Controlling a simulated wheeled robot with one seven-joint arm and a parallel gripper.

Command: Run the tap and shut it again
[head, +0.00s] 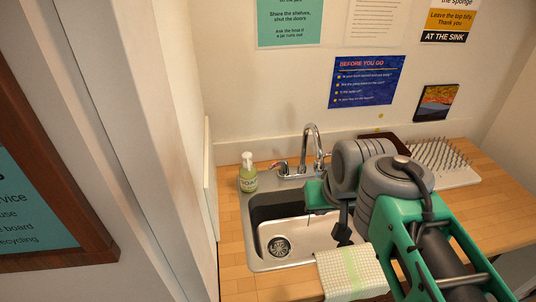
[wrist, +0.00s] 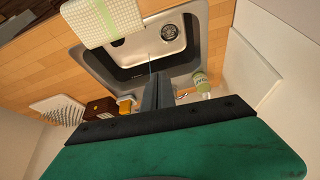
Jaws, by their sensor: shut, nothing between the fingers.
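The chrome tap (head: 311,140) stands behind the sink, its curved spout rising above the back rim. A chrome handle (head: 280,167) shows at its left; my arm hides part of the tap's right side. The steel sink (head: 262,262) has a round drain (head: 279,246), also visible in the wrist view (wrist: 168,31). My gripper (head: 343,234) is over the right part of the sink in the head view. In the wrist view its dark fingers (wrist: 158,90) are together and empty. A thin pale line shows above the fingertips there; I cannot tell whether it is water.
A green soap bottle (head: 248,176) stands left of the tap. A checked cloth (head: 350,271) hangs over the sink's front edge. A spiked drying rack (head: 445,165) is at the right. A wall closes the left side.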

